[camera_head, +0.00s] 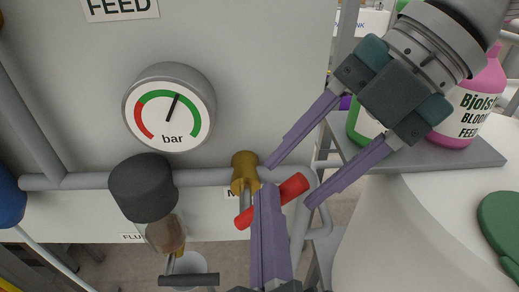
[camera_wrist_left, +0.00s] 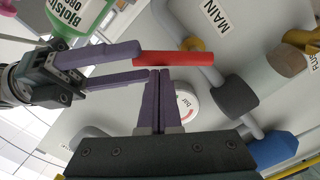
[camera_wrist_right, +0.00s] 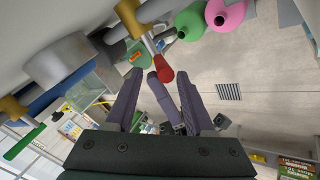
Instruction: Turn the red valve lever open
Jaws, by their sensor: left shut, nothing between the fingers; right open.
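The red valve lever (camera_head: 294,187) slants up to the right in front of the brass valve (camera_head: 244,168) on the horizontal pipe. The MAIN label beside it is mostly hidden in the head view. My left gripper (camera_head: 267,190) is shut and empty, its fingers crossing in front of the lever's middle. In the left wrist view the lever (camera_wrist_left: 178,58) lies just beyond these fingertips; contact is unclear. My right gripper (camera_head: 290,185) is open, its fingertips on either side of the lever's upper right end. The right wrist view shows the lever's end (camera_wrist_right: 162,69) between the open fingers.
A gauge (camera_head: 169,108) sits above the pipe. A dark round fitting (camera_head: 142,187) with a FLUSH label below stands left of the valve. A pink bottle (camera_head: 482,93) and a green bottle (camera_head: 361,127) stand on a grey shelf (camera_head: 440,160) at right, behind my right arm.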

